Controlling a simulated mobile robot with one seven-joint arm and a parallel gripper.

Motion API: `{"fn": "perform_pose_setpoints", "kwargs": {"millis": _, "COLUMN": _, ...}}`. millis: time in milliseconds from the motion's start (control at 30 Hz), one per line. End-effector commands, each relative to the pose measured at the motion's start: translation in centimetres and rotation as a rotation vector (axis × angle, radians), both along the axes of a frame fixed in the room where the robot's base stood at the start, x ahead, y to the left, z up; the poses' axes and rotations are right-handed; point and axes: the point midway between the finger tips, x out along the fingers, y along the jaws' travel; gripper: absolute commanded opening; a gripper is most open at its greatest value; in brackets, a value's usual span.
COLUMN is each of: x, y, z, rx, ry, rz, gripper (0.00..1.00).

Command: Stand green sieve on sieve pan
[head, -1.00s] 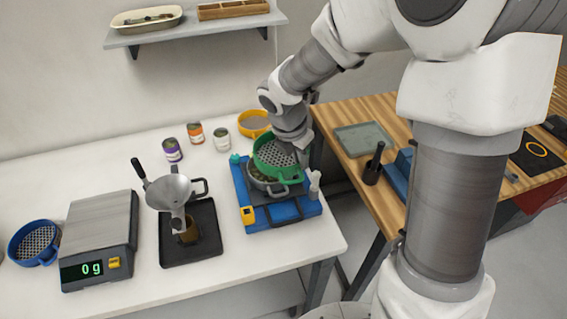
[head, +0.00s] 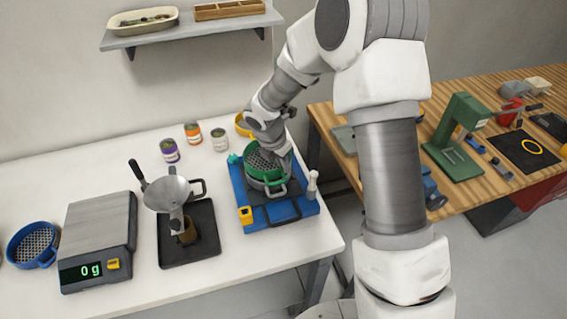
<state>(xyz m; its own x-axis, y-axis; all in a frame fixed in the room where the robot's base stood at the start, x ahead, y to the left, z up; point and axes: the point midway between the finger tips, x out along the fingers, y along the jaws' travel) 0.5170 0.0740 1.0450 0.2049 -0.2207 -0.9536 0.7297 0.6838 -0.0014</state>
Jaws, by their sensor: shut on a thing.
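The green sieve (head: 257,163) is a round, shallow ring with a grey perforated mesh floor, in the middle of the head view. The pan stands on the blue shaker base (head: 240,187). My gripper (head: 282,158) is shut on the green sieve at its right rear rim. My wrist hides the fingers and the far part of the rim.
A white bottle (head: 312,184) stands close right of the pan, and a teal item (head: 234,158) at the left rear. Left are a funnel stand (head: 173,193), a scale (head: 97,236) and a blue sieve (head: 34,246). Cans and a yellow sieve (head: 242,125) stand behind.

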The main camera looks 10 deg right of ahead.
Motion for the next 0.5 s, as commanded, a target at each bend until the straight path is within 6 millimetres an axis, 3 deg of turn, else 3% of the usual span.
{"fn": "perform_pose_setpoints", "kwargs": {"millis": 500, "x": 0.0, "y": 0.0, "z": -1.1, "rx": 0.001, "ry": -0.001, "rz": -0.001, "gripper": 0.0}}
